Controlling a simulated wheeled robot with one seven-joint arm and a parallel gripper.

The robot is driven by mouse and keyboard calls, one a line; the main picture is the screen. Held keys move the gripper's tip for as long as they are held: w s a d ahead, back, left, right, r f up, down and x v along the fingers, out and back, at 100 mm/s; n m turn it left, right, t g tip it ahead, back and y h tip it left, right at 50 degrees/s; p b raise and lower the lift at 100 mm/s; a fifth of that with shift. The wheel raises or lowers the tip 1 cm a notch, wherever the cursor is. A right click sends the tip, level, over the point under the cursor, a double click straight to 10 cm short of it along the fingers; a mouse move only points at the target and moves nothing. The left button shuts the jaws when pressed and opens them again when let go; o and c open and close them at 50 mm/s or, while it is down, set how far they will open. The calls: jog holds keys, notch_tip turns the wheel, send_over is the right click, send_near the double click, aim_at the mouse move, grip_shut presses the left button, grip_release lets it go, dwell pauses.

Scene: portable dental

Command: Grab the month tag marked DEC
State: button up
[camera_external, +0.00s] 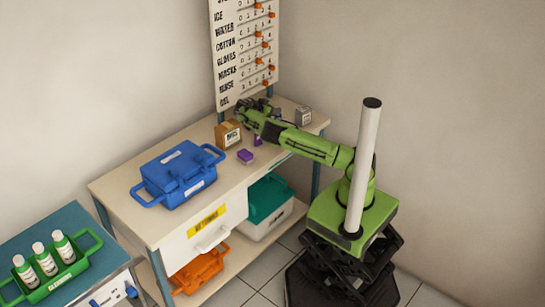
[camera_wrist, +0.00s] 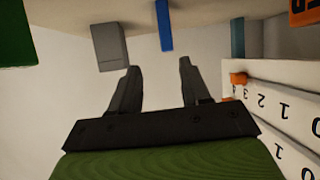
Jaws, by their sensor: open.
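I cannot make out a tag reading DEC in either view. Small purple blocks, one in front (camera_external: 245,156) and one behind it (camera_external: 258,141), lie on the table below my arm; any marks on them are too small to read. My gripper (camera_external: 241,108) is at the far end of the table, close to the wall board. In the wrist view my gripper (camera_wrist: 158,66) has its two fingers spread, with nothing between them. A grey block (camera_wrist: 110,46) and a narrow blue strip (camera_wrist: 165,24) show beyond the fingertips.
The wall board (camera_external: 235,60) has rows of words, numbers and orange pegs; its edge (camera_wrist: 280,75) is right of my fingers. A brown labelled box (camera_external: 228,134), a grey box (camera_external: 304,116) and a blue case (camera_external: 178,173) stand on the table (camera_external: 125,195).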

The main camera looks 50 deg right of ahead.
jog(key=shift+w+a+f+t+h, duration=0.3)
jog(key=shift+w+a+f, duration=0.15)
jog(key=shift+w+f, duration=0.15)
jog(key=shift+d+f, duration=0.15)
jog(key=b+x, duration=0.1)
jog(key=x, duration=0.6)
jog(key=shift+s+d+b, duration=0.1)
jog(key=shift+d+b, duration=0.05)
jog(key=shift+b, duration=0.25)
grip_shut()
